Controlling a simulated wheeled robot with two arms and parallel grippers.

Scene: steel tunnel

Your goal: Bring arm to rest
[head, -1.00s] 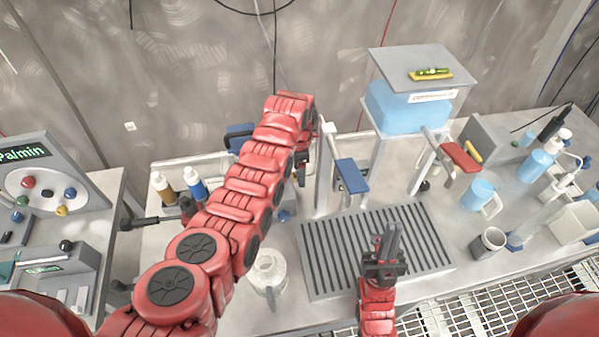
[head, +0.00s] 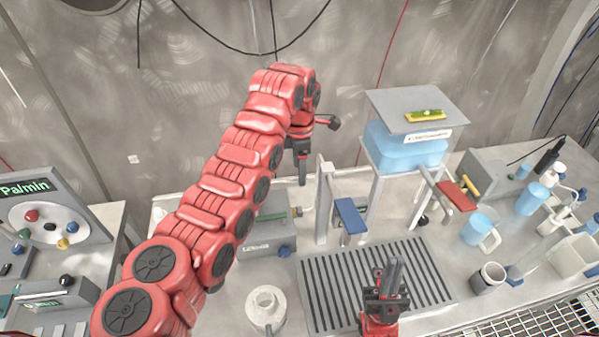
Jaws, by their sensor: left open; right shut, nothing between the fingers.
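My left arm (head: 215,200), thick and red, reaches from the lower left up to the middle of the head view. Its dark gripper (head: 302,178) hangs downward above the back of the bench, left of the stand with the blue lever. It is open and holds nothing; its fingers show almost edge-on, so the gap is hard to see. My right gripper (head: 396,264) is at the bottom centre, over the slotted drain tray (head: 330,270). It points away from me, shut and empty. Most of the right arm is out of view.
A lever stand (head: 350,215) and a blue water tank (head: 405,150) stand behind the drain tray. A white jug (head: 265,303) is left of the tray. A blue mug (head: 480,229) and a grey cup (head: 488,278) are right. A panel (head: 48,210) stands far left.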

